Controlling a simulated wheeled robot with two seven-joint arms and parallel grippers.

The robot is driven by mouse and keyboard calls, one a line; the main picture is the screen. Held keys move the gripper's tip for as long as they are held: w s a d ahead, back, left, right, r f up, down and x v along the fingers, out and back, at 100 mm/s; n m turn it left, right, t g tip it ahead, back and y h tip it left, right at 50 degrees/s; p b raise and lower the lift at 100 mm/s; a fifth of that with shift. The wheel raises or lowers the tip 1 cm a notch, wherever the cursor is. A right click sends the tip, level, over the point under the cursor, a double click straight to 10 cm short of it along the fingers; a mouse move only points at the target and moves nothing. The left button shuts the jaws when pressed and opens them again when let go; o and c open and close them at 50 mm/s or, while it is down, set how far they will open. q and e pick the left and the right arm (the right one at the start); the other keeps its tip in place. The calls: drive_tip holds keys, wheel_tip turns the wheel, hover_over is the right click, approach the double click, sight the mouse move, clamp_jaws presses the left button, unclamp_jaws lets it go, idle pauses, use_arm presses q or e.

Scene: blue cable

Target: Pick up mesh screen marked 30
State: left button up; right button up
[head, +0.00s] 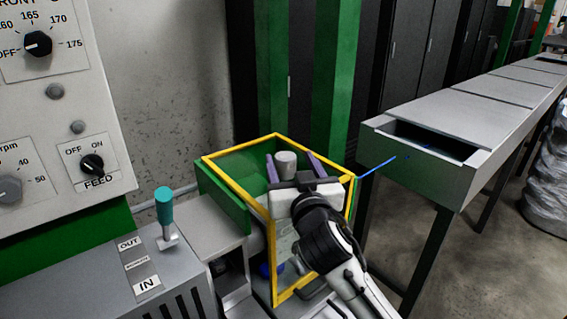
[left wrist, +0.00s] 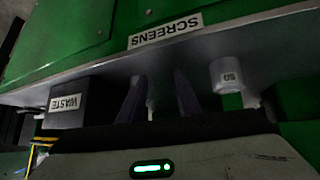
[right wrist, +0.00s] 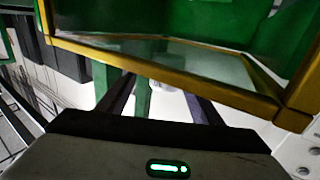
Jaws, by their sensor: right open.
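No screen marked 30 can be read in any view. In the left wrist view, a shelf edge carries an upside-down SCREENS label (left wrist: 165,30). A pale cylinder (left wrist: 226,76) there has a small mark that looks like 50, upside down. My left gripper (left wrist: 158,85) has its fingers apart; another pale shape shows partly between them, its mark hidden. The head view does not show the left gripper. My right gripper (head: 296,166) is open at the yellow-framed clear guard (head: 238,147). A grey cylinder (head: 286,163) appears between its fingers, but I cannot tell whether it is inside the guard.
A dark box with a WASTE label (left wrist: 66,102) is beside the screens in the left wrist view. The control panel (head: 60,110) and a teal-handled lever (head: 165,207) are at left. A blue cable (head: 377,168) runs to a long grey trough (head: 440,115) at right.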

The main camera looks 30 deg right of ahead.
use_arm(q)
drive_tip(key=shift+s+f, duration=0.1)
use_arm(e)
drive_tip(key=shift+w+d, duration=0.2)
drive_tip(key=shift+w, duration=0.5)
drive_tip(key=x, duration=0.4)
drive_tip(key=shift+w+a+r, duration=0.15)
drive_tip(key=shift+w, duration=0.35)
use_arm(q)
drive_tip(key=shift+w+r, duration=0.2)
drive_tip(key=shift+w, duration=0.15)
